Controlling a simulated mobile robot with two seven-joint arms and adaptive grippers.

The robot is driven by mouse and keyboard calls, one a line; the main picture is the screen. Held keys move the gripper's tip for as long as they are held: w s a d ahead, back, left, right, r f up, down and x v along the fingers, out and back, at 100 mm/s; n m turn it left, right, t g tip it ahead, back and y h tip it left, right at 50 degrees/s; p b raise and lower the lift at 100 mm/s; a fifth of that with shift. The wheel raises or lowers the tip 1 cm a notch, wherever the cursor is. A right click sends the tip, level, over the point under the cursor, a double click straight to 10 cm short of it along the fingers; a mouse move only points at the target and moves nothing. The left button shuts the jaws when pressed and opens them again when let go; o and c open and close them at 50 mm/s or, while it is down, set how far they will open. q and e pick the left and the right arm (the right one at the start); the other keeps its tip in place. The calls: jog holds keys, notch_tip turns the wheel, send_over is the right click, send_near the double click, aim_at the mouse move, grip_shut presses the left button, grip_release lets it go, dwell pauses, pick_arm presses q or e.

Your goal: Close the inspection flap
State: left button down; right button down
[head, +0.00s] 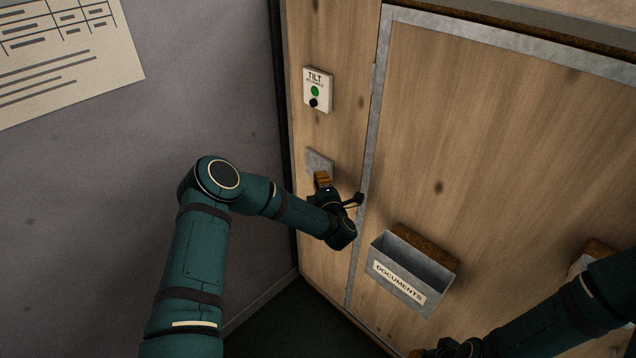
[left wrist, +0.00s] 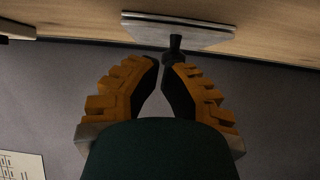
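The inspection flap (head: 318,162) is a small grey metal plate on the narrow wooden panel, partly hidden behind my left gripper (head: 324,180). In the left wrist view the flap (left wrist: 195,38) stands edge-on near the top, and its lower edge looks slightly off the wood. A dark knob (left wrist: 176,44) sticks out from it. My left gripper (left wrist: 161,64) is partly open, with a narrow gap between its orange-backed fingers. The knob's tip is right at the right-hand fingertip; I cannot tell if they touch. My right gripper (head: 446,349) is cut off at the bottom edge.
A tilt box (head: 317,90) with a green button sits above the flap. A large wooden door (head: 500,130) with a metal frame lies to the right, carrying a grey documents holder (head: 405,274). The grey wall (head: 190,110) on the left bears a paper sheet (head: 65,55).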

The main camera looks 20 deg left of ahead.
dwell(0.4)
pick_arm(q)
jog(key=v, duration=1.2)
jog(key=shift+s+d, duration=0.1)
